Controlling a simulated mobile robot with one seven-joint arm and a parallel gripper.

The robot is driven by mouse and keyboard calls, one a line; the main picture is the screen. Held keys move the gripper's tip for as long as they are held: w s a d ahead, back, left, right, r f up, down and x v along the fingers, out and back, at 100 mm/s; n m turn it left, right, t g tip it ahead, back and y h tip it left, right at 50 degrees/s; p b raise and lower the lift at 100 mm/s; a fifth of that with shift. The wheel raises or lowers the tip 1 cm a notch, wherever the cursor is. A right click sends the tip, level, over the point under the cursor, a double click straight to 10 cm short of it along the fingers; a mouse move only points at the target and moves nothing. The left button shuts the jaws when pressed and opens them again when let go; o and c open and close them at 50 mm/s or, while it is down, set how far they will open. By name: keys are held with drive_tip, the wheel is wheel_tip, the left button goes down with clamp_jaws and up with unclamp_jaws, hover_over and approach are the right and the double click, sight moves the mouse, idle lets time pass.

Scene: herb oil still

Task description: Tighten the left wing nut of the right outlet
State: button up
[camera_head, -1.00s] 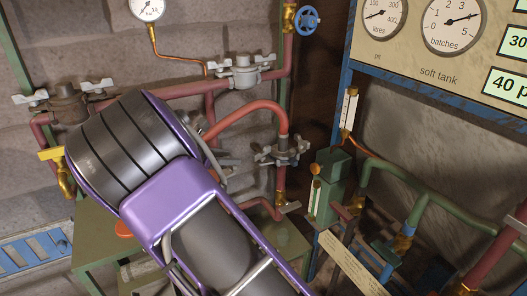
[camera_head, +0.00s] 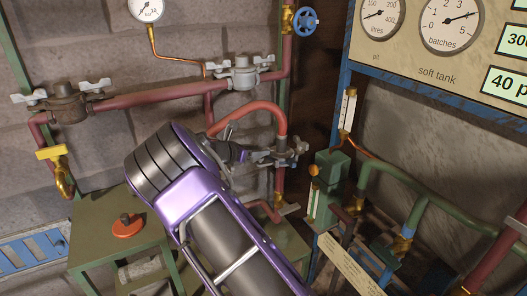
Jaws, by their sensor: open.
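A grey clamped fitting (camera_head: 283,151) with wing nuts joins the curved red hose to the pipe at the right. No label shows which is the right outlet. My gripper (camera_head: 243,155) is at the left side of the hose fitting, pointing right at its left wing nut. It is open; the wing nut is mostly hidden there, and I cannot tell whether the fingers are around it or touch it.
The red hose (camera_head: 250,108) arches just above my gripper. A blue valve wheel (camera_head: 304,20) is above. Green pipework (camera_head: 410,185) and a gauge panel (camera_head: 440,50) are at the right.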

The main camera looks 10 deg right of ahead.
drive_tip(key=shift+x, duration=1.6)
clamp_jaws()
